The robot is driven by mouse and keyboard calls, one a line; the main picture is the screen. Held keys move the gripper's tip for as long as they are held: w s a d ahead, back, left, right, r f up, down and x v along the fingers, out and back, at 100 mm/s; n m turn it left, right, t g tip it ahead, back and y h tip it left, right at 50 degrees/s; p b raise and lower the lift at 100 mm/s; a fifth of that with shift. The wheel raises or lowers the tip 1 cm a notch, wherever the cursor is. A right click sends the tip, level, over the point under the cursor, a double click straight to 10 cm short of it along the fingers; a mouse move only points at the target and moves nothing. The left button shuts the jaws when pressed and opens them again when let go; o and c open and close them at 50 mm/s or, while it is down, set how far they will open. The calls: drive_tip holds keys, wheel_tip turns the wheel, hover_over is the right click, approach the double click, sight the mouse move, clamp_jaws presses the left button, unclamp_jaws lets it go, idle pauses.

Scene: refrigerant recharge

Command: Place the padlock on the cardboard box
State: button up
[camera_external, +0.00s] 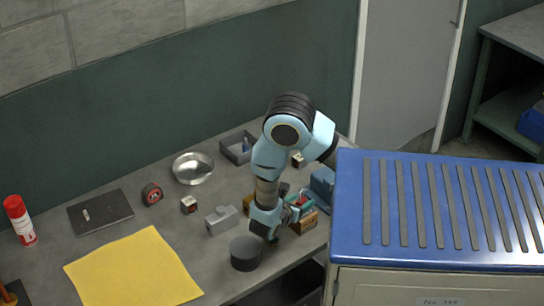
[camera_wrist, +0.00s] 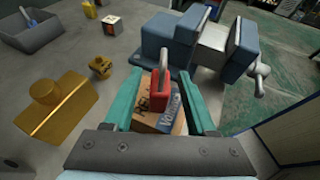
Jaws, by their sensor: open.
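The red padlock (camera_wrist: 160,89) with its grey shackle stands upright between my gripper's fingers in the wrist view. It appears to rest on the cardboard box (camera_wrist: 145,116), which has dark and blue lettering; the contact under it is partly hidden. My gripper (camera_wrist: 165,76) is open, with one teal finger on each side of the padlock. A gap shows on the right; on the left it is hard to judge. In the external view my gripper (camera_external: 290,211) is low over the table, by the small red padlock (camera_external: 303,199) and the box (camera_external: 306,222).
A blue-grey vise (camera_wrist: 172,38) stands just beyond the box. A brass block (camera_wrist: 62,108) lies to the left. A dark cylinder (camera_external: 246,255), a grey metal block (camera_external: 222,221) and an open tray (camera_external: 238,148) are nearby. A blue-topped cabinet (camera_external: 440,210) stands right of the table.

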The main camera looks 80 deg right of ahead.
drive_tip(key=shift+r, duration=0.1)
drive_tip(key=b+v, duration=0.3)
drive_tip(key=v, duration=0.9)
drive_tip(key=s+a+f+m+y, duration=0.1)
drive_tip(key=s+a+m+y, duration=0.35)
drive_tip(key=s+y, duration=0.2)
drive_tip(key=w+a+r+m+t+y, duration=0.2)
drive_tip(key=a+m+t+y, duration=0.3)
drive_tip(key=m, duration=0.5)
drive_tip(key=shift+r+t+y, duration=0.3)
drive_tip(key=shift+t+y, duration=0.15)
drive_tip(key=shift+t, duration=0.55)
drive_tip(key=shift+p, duration=0.3)
wheel_tip(320, 180, up, 11)
drive_tip(key=p, duration=1)
drive_tip(key=shift+p, duration=0.35)
